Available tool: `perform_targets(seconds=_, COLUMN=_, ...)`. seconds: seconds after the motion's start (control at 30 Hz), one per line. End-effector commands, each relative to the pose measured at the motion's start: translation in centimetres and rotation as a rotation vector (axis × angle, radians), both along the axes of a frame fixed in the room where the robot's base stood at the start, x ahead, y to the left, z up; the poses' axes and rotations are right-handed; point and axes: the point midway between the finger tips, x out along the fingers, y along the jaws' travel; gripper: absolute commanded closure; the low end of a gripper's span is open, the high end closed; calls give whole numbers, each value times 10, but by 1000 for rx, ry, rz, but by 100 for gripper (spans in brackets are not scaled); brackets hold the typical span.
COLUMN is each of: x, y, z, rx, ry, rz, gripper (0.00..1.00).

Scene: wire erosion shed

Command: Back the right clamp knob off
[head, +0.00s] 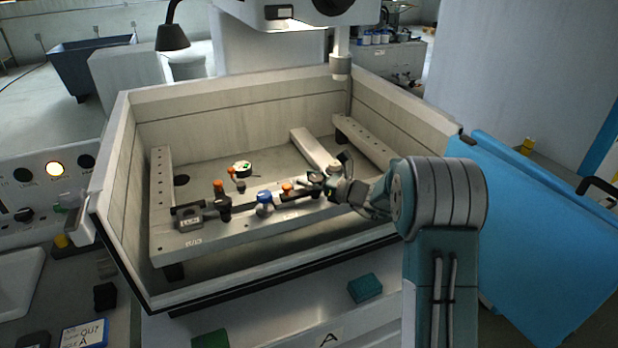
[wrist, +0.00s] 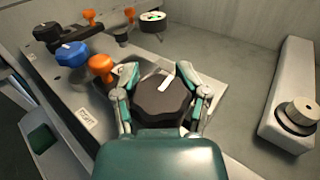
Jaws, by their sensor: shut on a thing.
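The right clamp knob (wrist: 160,103) is a dark, lobed knob with a white mark on top, in the middle of the wrist view. My gripper (wrist: 163,88) has one finger on each side of it and is shut on it. In the head view my gripper (head: 335,187) is at the right end of the clamp row, and its fingers mostly hide the knob. A blue knob (head: 265,198) and orange knobs stand to the left along the same rail. The blue knob shows in the wrist view too (wrist: 72,54).
The tank's walls (head: 235,98) surround the fixture. A pale bar with a round grey knob (wrist: 301,113) lies to the right in the wrist view. A small round dial (head: 242,167) sits behind the rail. The tank floor behind it is mostly clear.

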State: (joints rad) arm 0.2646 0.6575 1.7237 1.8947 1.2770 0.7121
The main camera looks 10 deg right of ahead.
Motion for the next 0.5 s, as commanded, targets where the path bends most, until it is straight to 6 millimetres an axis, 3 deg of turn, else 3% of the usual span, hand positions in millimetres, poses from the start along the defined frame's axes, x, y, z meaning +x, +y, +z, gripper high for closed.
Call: perform_targets(seconds=0.5, x=-6, y=1, z=-2, rx=0, ry=1, rz=487, gripper=92)
